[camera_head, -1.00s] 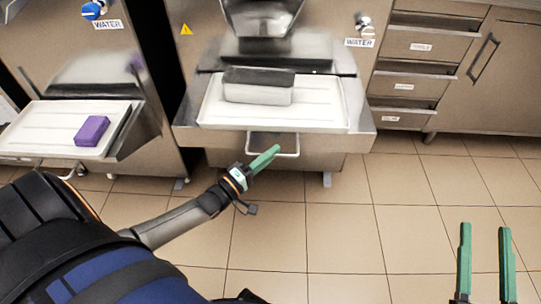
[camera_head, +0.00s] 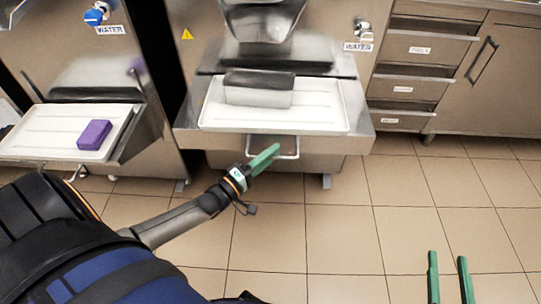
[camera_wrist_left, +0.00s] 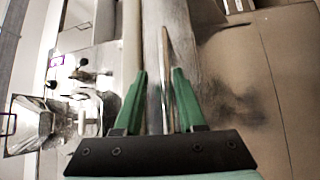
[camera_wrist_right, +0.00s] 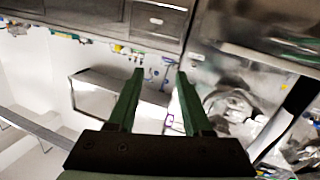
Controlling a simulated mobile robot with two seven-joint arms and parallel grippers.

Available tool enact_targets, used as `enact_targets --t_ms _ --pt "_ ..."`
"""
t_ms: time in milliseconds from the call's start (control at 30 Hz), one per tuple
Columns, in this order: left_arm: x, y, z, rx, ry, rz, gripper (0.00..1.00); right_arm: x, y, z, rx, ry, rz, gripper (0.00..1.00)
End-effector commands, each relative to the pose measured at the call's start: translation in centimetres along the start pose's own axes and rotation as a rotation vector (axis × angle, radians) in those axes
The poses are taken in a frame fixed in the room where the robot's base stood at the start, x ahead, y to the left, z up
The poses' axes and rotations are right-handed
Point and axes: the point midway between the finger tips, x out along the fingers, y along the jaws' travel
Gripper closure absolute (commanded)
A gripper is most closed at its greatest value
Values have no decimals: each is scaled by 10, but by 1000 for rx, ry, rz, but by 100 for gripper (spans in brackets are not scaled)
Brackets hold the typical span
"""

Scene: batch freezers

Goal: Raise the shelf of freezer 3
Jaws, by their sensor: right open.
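I cannot read a freezer number. A metal loop handle (camera_head: 297,148) hangs under the shelf's front edge. My left gripper (camera_head: 275,148) is at that handle, pointing up and right. In the left wrist view its fingers (camera_wrist_left: 159,72) are apart, with a thin metal bar (camera_wrist_left: 166,80) between them, not visibly clamped. My right gripper (camera_head: 448,254) is open and empty above the floor at lower right. Its parted fingers also show in the right wrist view (camera_wrist_right: 160,72).
A second freezer at left has a shelf with a white tray (camera_head: 40,128) and a purple block (camera_head: 94,135). Steel drawers (camera_head: 408,82) and a cabinet door (camera_head: 497,95) stand at right. The tiled floor (camera_head: 340,220) in front is clear.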

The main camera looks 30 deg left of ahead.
Motion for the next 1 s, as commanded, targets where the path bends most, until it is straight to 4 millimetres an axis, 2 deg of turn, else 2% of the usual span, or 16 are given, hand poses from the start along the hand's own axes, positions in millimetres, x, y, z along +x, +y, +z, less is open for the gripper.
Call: enact_targets --t_ms 367,433,500,700,900,1000 --pt "-7 -2 1 -2 -1 -7 55 0 0 0 2 -4 0 50" --pt "-15 -2 1 -3 -1 -8 55 0 0 3 7 -26 -1 50" --pt "-27 -1 1 -3 -1 -10 55 -3 -3 24 25 -98 -5 50" --pt "-72 -1 0 -2 -1 -10 55 -11 -10 59 67 -240 -14 50" --pt "-108 -1 0 -1 -1 -6 55 -19 -16 81 94 -329 -20 50" --pt "-119 0 0 -1 -1 -4 55 -21 -17 86 100 -350 -22 50"
